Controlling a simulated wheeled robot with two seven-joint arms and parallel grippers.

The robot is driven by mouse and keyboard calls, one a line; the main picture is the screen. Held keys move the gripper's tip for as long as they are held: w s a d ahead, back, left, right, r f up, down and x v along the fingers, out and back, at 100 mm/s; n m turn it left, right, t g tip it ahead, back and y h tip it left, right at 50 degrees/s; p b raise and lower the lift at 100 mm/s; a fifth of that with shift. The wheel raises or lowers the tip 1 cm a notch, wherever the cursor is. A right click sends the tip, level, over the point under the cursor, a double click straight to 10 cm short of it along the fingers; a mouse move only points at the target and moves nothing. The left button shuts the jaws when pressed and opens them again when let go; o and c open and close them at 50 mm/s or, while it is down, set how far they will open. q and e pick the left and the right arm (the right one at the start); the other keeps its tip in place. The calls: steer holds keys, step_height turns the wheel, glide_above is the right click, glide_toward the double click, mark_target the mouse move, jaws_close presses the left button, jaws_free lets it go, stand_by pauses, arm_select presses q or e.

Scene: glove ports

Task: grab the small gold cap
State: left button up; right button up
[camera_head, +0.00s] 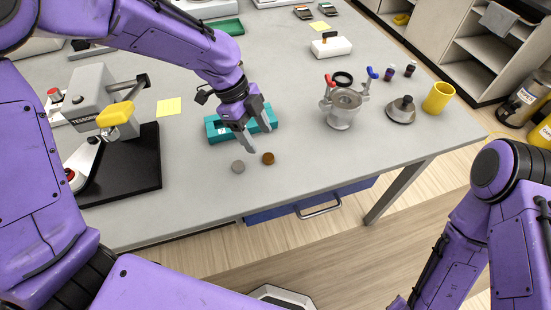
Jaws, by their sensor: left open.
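The small gold cap (268,158) is a brownish-gold disc lying on the grey table, near its front edge. A similar grey cap (238,167) lies just left of it, a little apart. My left gripper (259,138) is open, its fingers pointing down, just behind the gold cap and in front of a teal tray (215,133). Nothing shows between its fingers, and it appears apart from the cap. My right arm comes in at the lower right, below table level; its gripper does not show.
A metal fixture (341,108) with red and blue handles, a round grey part (401,110) and a yellow cup (438,98) stand on the right. A black-based device (130,165) stands on the left. The table right of the gold cap is clear.

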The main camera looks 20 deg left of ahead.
mark_target(268, 156)
arm_select(q)
steer(key=x, duration=0.2)
steer(key=p+x, duration=0.1)
steer(key=x, duration=0.1)
steer(key=w+x, duration=0.1)
steer(key=x, duration=0.2)
steer(key=shift+a+f, duration=0.25)
steer(key=shift+a, duration=0.1)
steer(key=c, duration=1.1)
